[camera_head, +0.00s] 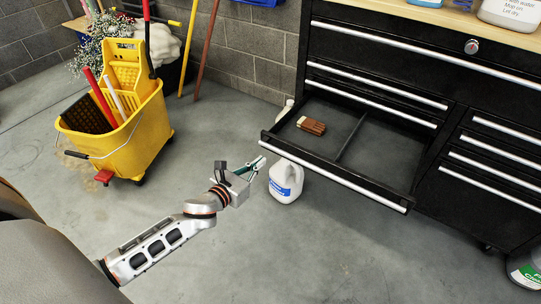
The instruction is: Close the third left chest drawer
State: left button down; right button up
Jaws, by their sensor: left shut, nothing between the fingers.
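The black tool chest (390,50) stands at the right. One drawer (335,176) in its left column is pulled far out, below two shut drawers (375,85). A wooden-backed brush (312,125) lies inside it, left of a divider. My left gripper (257,164) is shut and empty, close to the left front corner of the open drawer. Whether it touches the drawer front cannot be told. My right gripper is not in view.
A white jug (285,181) with a blue label stands on the floor beside my left gripper, partly under the drawer. A yellow mop bucket (125,130) stands at the left. Bottles stand on the chest top.

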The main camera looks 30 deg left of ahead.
aim_at(274, 150)
pick_arm(q)
jog(key=w, duration=0.3)
jog(key=w+f+b, duration=0.1)
jog(key=w, duration=0.2)
jog(key=shift+d+f, duration=0.1)
jog(key=shift+d, duration=0.05)
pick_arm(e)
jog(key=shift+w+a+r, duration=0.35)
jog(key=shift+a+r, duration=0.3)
pick_arm(q)
jog(key=shift+w, duration=0.1)
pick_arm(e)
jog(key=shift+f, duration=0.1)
